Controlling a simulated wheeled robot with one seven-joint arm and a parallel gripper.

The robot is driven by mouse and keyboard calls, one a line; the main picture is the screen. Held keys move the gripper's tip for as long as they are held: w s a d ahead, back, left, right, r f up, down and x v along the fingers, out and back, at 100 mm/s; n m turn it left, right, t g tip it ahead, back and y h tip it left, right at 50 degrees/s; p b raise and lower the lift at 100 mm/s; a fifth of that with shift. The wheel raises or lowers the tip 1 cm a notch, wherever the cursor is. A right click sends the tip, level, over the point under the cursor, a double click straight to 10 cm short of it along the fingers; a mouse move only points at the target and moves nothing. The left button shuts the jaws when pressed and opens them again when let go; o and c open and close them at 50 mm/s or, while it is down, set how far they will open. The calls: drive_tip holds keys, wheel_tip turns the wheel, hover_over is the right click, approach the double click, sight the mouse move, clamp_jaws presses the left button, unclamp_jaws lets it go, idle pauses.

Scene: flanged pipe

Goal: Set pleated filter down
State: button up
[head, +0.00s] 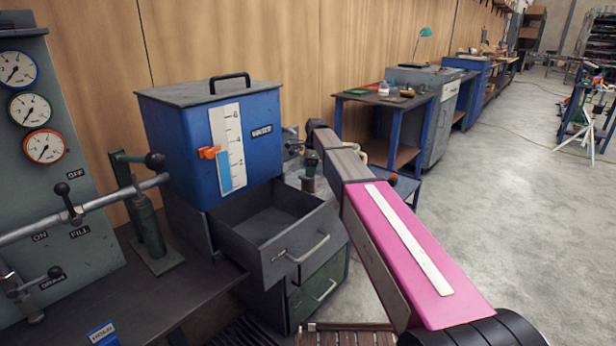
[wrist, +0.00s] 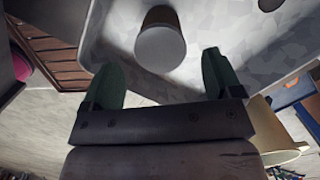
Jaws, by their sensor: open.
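A short, pale grey round piece (wrist: 160,48), which I take to be the pleated filter, stands on a light grey, rimmed surface (wrist: 225,25) in the wrist view. Its pleats cannot be made out. My gripper (wrist: 164,60) is open, with one dark green finger on each side of the piece and a gap to both. In the head view my gripper (head: 309,160) is small and partly hidden behind the open drawer and my arm. A small brownish cylinder (head: 308,184) shows just under it, probably the same piece.
A grey drawer (head: 290,262) stands open and empty below a blue tank (head: 240,150) with a level scale. A gauge panel (head: 30,180) and pipe stand at the left. Open floor (head: 500,200) lies to the right.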

wheel_tip(320, 180, up, 8)
drive_tip(key=d, duration=0.1)
drive_tip(key=shift+f, duration=0.1)
idle(1.3)
